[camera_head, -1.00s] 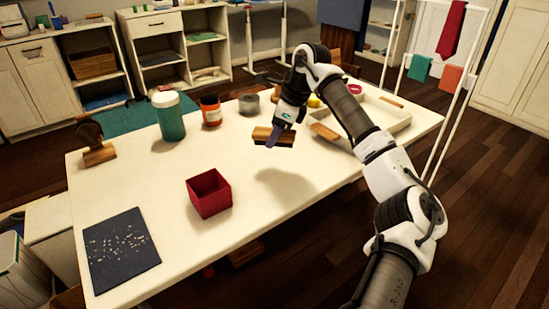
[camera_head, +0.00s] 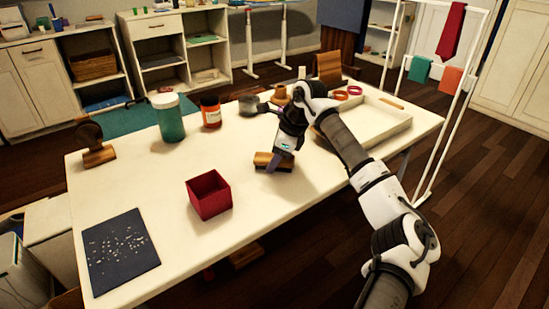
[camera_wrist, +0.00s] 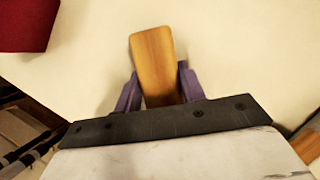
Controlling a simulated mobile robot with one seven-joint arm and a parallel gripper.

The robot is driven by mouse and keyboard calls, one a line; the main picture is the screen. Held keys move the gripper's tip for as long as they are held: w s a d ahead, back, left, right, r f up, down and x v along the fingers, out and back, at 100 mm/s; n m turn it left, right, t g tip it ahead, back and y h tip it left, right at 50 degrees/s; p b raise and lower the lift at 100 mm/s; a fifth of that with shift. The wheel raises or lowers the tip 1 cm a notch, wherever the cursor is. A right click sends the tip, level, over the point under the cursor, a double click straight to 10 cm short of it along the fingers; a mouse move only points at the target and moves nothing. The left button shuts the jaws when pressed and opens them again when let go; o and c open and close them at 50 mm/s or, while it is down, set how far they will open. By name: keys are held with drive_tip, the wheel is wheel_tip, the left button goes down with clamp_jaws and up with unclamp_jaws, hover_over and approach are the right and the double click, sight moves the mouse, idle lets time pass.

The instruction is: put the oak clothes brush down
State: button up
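The oak clothes brush (camera_head: 262,160) is a light brown wooden piece at or just above the white table (camera_head: 180,250), right of the middle. I cannot tell for sure whether it touches the table. In the wrist view the brush (camera_wrist: 154,60) lies between two purple fingers. My gripper (camera_head: 272,167) points down and is shut on the brush; it also shows in the wrist view (camera_wrist: 158,78). The brush's underside is hidden.
A red open box (camera_head: 209,196) stands left of the brush. A dark mat (camera_head: 120,265) with pale specks lies front left. A green jar (camera_head: 169,120), an orange-labelled jar (camera_head: 211,113) and a grey mug (camera_head: 249,105) stand behind. A shallow tray (camera_head: 385,137) lies right. The front middle is clear.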

drive_tip(key=o, duration=0.4)
drive_tip(key=shift+r, duration=0.1)
drive_tip(key=v, duration=1.2)
drive_tip(key=shift+w+r, duration=0.1)
drive_tip(key=shift+r, duration=0.05)
drive_tip(key=shift+a, duration=0.15)
